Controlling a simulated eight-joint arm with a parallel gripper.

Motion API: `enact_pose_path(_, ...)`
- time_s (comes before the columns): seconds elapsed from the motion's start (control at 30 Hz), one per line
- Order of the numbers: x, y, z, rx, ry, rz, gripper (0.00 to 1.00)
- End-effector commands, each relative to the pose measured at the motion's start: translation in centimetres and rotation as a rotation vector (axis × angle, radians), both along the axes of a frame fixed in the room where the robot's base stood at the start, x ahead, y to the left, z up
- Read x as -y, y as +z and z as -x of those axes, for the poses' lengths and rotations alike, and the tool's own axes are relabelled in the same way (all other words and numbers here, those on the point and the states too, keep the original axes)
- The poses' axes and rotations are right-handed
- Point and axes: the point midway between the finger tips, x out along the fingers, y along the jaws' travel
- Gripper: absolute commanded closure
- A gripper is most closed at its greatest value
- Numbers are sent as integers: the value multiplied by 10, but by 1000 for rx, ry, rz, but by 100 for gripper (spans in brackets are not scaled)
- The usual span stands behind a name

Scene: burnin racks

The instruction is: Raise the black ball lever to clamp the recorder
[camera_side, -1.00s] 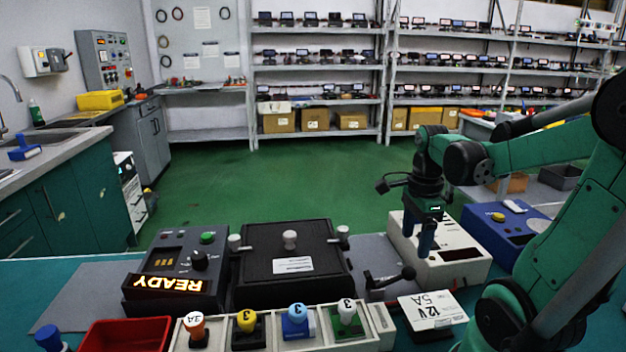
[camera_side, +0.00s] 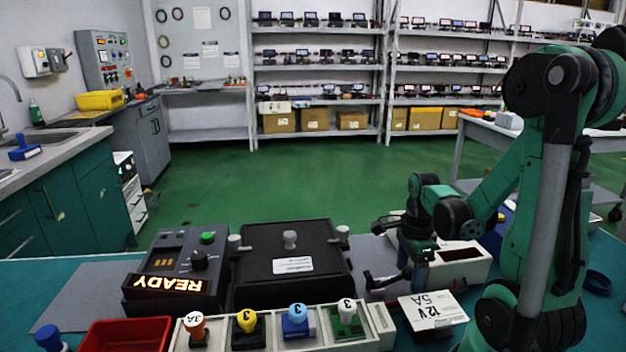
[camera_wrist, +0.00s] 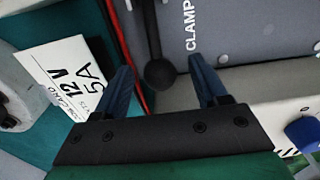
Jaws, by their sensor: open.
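The black ball lever (camera_side: 378,282) lies low beside the large black box, its arm pointing right toward my gripper. In the wrist view its round black ball (camera_wrist: 160,74) sits between my two blue fingers, with gaps on both sides. My gripper (camera_side: 414,284) is open, pointing down at the ball end of the lever; it also shows in the wrist view (camera_wrist: 161,63). The word CLAMP is printed on the grey plate (camera_wrist: 225,28) beside the lever. No recorder can be clearly identified; the large black box (camera_side: 265,287) carries a white label and a pale knob.
A white 12 V 5A box (camera_side: 432,312) lies close in front of my gripper. A cream unit (camera_side: 465,268) stands behind it. A tray of coloured numbered knobs (camera_side: 370,335) runs along the front. A READY display (camera_side: 167,284) and red bin (camera_side: 125,335) are at left.

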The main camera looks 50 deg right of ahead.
Motion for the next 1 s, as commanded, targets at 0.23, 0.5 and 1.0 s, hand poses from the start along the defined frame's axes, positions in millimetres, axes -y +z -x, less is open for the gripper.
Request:
enact_pose_path(0.23, 0, 0, 0, 0, 0, 0, 100)
enact_pose_path(0.5, -1, 4, -1, 0, 1, 0, 100)
enact_pose_path(1.0, -8, 18, -8, 2, 2, -2, 100)
